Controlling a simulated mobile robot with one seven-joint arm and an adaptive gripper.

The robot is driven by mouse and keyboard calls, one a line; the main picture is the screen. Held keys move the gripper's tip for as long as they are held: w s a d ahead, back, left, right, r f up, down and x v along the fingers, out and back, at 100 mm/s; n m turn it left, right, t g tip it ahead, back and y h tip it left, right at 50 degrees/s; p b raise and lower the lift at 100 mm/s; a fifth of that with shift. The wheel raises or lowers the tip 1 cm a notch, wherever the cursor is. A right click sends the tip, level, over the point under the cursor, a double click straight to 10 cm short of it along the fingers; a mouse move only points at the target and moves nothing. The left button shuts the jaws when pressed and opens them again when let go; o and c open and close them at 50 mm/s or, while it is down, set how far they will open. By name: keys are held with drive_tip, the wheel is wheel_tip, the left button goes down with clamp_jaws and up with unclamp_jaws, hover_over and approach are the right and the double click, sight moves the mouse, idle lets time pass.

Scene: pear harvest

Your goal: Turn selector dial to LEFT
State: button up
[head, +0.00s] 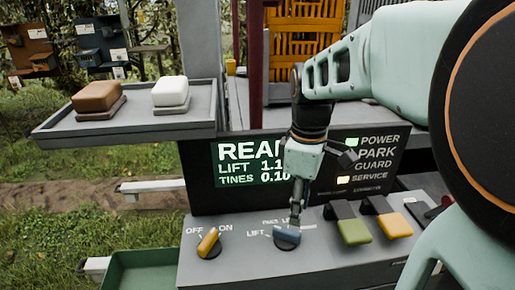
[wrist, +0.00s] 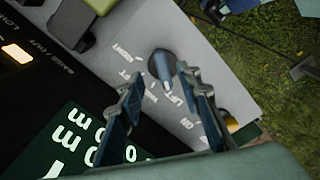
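The selector dial (head: 287,238), a blue handle on a dark round base, sits on the grey control panel (head: 240,268). My gripper (head: 295,222) points down at it from above; its tips are at or just above the dial. In the wrist view the dial (wrist: 162,68) shows between and beyond the tips of my gripper (wrist: 160,78). The fingers are apart, with nothing clearly held; contact cannot be told. The blue handle points roughly toward the label at its left, which looks like LIFT or LEFT. Other labels around the dial are too small to read surely.
A yellow OFF/ON knob (head: 209,243) is left of the dial. Green (head: 354,230) and yellow (head: 394,225) levers stand at its right. A display (head: 250,163) rises behind. A grey shelf (head: 130,125) holds brown and white blocks.

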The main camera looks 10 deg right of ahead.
sight(296, 232)
wheel_tip(296, 232, down, 9)
drive_tip(key=shift+r, duration=0.1)
drive_tip(key=shift+c, duration=0.7)
clamp_jaws()
